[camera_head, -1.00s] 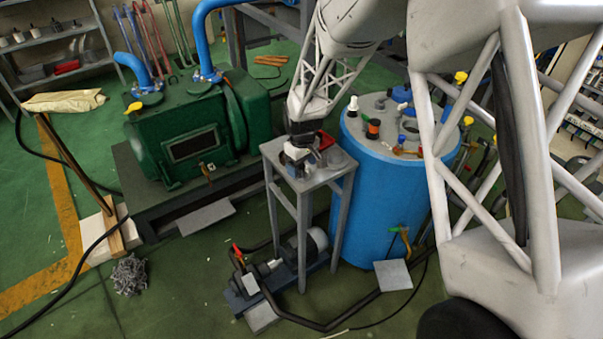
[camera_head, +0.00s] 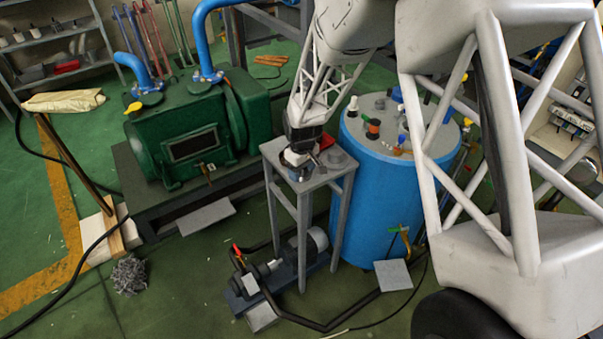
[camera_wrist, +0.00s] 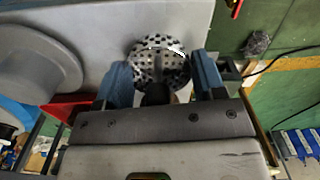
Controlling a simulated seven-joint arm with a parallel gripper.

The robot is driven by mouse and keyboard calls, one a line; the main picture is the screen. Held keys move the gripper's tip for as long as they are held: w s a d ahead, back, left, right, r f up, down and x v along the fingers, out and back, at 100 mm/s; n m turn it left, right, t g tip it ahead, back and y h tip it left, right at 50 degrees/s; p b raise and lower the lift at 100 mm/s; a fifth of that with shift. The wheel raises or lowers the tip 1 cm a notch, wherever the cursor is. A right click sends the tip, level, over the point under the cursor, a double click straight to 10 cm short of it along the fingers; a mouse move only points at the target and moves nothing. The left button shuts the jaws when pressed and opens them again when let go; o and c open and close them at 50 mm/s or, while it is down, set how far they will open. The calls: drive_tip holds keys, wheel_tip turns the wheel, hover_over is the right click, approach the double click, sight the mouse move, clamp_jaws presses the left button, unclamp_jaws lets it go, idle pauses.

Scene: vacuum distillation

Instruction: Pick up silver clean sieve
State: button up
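The silver clean sieve (camera_wrist: 160,62) is a round, perforated metal piece on a small grey table, just beyond the fingertips in the wrist view. My gripper (camera_wrist: 162,80) is open, with one blue finger to each side of the sieve's near part. A dark piece sits between the fingers at the sieve's near edge; I cannot tell what it is. I see no finger closed on the sieve. In the head view my gripper (camera_head: 299,160) is low over the small grey table (camera_head: 312,180), and the sieve is largely hidden there.
A grey round dish (camera_wrist: 38,62) stands on the table beside the sieve, with a red item (camera_wrist: 68,108) near it. A blue tank (camera_head: 375,210) stands close to the table's right. A green machine (camera_head: 190,135) is at the left. A motor pump (camera_head: 262,275) sits below on the floor.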

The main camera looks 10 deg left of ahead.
drive_tip(key=shift+c, duration=1.1)
drive_tip(key=shift+r, duration=0.75)
wheel_tip(320, 180, up, 2)
drive_tip(key=shift+r, duration=0.1)
drive_tip(key=s+d, duration=0.3)
drive_tip(key=s, duration=0.4)
drive_tip(key=s+d+r, duration=0.1)
drive_tip(key=s+d, duration=0.3)
drive_tip(key=s, duration=0.3)
drive_tip(key=shift+s+r, duration=0.15)
drive_tip(key=shift+s, duration=0.05)
